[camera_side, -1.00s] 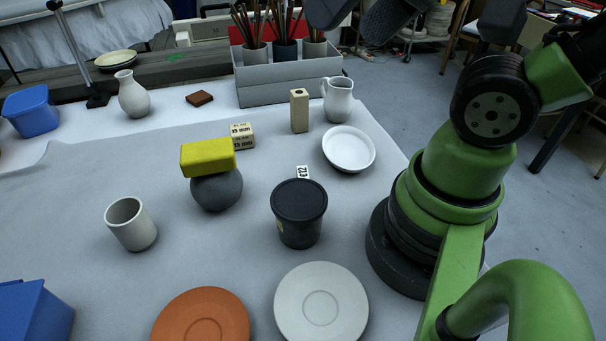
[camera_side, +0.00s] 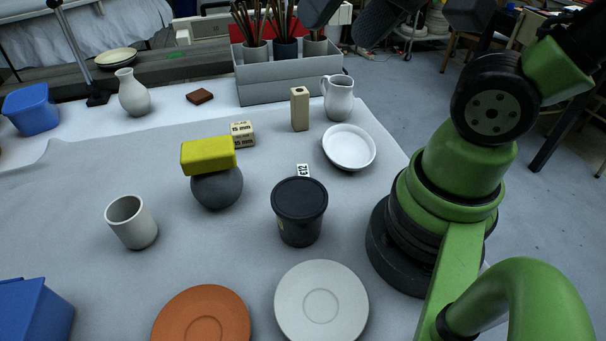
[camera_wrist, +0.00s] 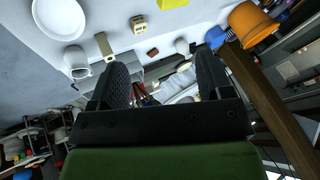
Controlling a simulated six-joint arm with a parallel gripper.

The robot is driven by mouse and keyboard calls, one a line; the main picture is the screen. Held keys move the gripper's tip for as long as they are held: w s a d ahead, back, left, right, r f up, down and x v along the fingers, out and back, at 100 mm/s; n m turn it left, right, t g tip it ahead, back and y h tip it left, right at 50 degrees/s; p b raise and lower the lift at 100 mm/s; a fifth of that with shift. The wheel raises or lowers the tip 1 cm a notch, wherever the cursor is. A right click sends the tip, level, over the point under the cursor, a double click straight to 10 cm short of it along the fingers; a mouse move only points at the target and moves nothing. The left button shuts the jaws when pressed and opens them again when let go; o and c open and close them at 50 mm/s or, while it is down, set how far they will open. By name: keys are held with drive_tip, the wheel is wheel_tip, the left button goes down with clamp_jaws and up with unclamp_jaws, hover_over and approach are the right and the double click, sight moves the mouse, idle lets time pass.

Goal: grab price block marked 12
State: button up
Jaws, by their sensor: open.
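The price block marked 12 (camera_side: 303,171) is a small white block with dark print. In the side view it stands just behind the lidded black tub (camera_side: 299,211), which hides its lower part. I cannot make it out in the wrist view. My gripper (camera_side: 343,27) is at the top edge of the side view, partly cut off, high above and well behind the block. In the wrist view its two dark fingers (camera_wrist: 163,68) are spread apart with nothing between them.
A ball (camera_side: 217,188) bearing a yellow sponge (camera_side: 208,156) is left of the block. A white dish (camera_side: 349,148), wooden block (camera_side: 299,110) and jug (camera_side: 338,98) stand behind it. A grey brush box (camera_side: 288,87) is at the back.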

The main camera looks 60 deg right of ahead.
drive_tip(key=w+d+f+m+g+h, duration=0.1)
drive_tip(key=w+d+f+m+g, duration=0.2)
drive_tip(key=w+f+m, duration=0.65)
drive_tip(key=m+g, duration=0.4)
drive_tip(key=m, duration=0.9)
approach(303, 170)
drive_tip(key=shift+s+a+f+h, duration=0.2)
drive_tip(key=shift+a+h, duration=0.1)
drive_tip(key=shift+a, duration=0.15)
wheel_tip(303, 170, down, 4)
drive_tip(key=shift+r, duration=0.1)
drive_tip(key=shift+d+f, duration=0.2)
drive_tip(key=shift+f, duration=2.9)
drive_tip(key=c, duration=1)
